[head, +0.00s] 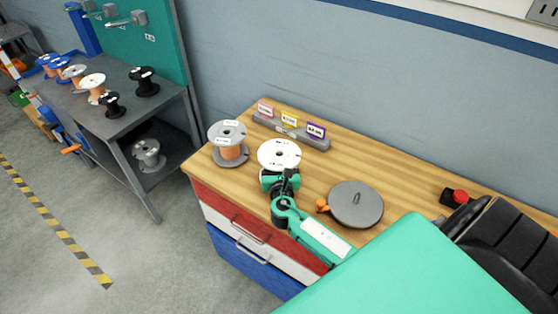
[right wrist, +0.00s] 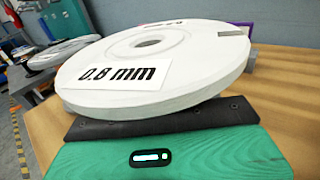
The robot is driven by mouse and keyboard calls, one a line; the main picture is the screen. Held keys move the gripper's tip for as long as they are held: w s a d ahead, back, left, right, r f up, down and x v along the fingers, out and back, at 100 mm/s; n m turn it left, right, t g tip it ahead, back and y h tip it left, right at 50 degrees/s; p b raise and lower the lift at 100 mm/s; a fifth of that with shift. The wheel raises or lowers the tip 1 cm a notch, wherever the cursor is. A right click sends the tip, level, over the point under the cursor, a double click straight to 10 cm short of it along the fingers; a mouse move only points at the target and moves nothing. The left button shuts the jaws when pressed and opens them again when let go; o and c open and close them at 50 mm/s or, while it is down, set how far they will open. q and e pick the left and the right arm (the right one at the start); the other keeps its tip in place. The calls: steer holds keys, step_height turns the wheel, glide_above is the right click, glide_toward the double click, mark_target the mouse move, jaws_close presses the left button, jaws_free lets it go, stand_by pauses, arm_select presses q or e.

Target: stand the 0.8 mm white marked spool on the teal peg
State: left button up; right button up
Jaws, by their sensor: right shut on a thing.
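The white spool (head: 279,154) is at the gripper end of my right arm, above the wooden bench top. In the right wrist view its white top flange (right wrist: 190,62) carries a "0.8 mm" label and a centre hole, and fills much of the picture, slightly tilted. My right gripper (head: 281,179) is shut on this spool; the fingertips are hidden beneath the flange. I cannot tell whether the spool touches the bench. I cannot make out a teal peg in either view. My left gripper is not in view.
A grey-flanged copper spool (head: 229,143) stands left of the white one. Behind is a grey block (head: 291,134) with pink, yellow and purple tags. A grey handled disc (head: 356,205) lies right. A separate grey table (head: 115,112) at left bears several spools beside a teal board (head: 148,42).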

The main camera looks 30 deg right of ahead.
steer(key=shift+f+b, duration=0.55)
steer(key=shift+f, duration=0.15)
steer(key=shift+f, duration=0.1)
stand_by(0.4)
steer(key=o, duration=1.5)
steer(key=shift+f, duration=0.15)
